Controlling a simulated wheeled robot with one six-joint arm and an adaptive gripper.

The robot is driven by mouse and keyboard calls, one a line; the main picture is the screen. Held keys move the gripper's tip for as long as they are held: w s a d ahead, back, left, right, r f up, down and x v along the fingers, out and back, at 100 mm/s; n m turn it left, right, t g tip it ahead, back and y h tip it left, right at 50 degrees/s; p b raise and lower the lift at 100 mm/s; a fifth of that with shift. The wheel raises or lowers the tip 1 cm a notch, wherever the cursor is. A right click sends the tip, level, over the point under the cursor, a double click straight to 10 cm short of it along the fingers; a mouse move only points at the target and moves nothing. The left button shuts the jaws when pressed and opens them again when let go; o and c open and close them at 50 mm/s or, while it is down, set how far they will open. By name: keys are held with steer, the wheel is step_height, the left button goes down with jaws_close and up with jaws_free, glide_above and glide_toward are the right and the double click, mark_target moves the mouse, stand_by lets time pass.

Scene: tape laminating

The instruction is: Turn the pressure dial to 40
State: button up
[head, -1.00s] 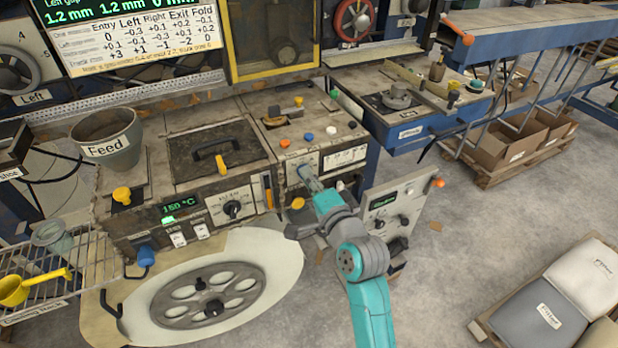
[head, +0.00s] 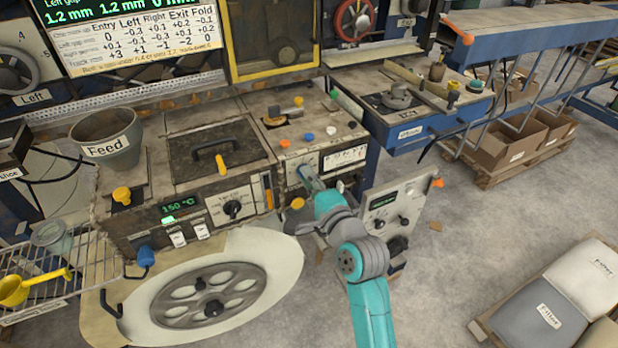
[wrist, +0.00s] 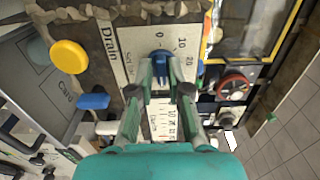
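The pressure dial (wrist: 160,57) is a small blue knob in the wrist view, on a pale plate with a scale marked 0, 10 and 20. Higher numbers are out of sight or too small to read. My gripper (wrist: 161,72) faces the plate with one finger on each side of the knob. The fingertips overlap the knob's edges, and I cannot tell whether they press on it. The knob's pointer is hidden.
A yellow knob (wrist: 69,56) and a blue lever (wrist: 93,101) sit left of the dial by the word Drain. A second scale plate (wrist: 164,122) lies below, between my fingers. A grey control box (head: 395,208) stands right of my arm in the head view.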

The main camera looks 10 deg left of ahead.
steer(key=shift+o, duration=0.8)
steer(key=v, duration=1.2)
steer(key=s+d+f+n+h, duration=0.3)
steer(key=s+d+f+h, duration=0.3)
steer(key=s+d+f, duration=0.9)
steer(key=s+d+r+n+h, duration=0.1)
steer(key=s+n, duration=0.3)
steer(key=s, duration=0.8)
steer(key=s+d+r+n+h, duration=0.1)
steer(key=s+d+n+h, duration=0.2)
steer(key=s, duration=0.9)
steer(key=shift+s+d+n, duration=0.4)
steer(key=shift+d+n, duration=0.05)
steer(key=shift+n, duration=0.25)
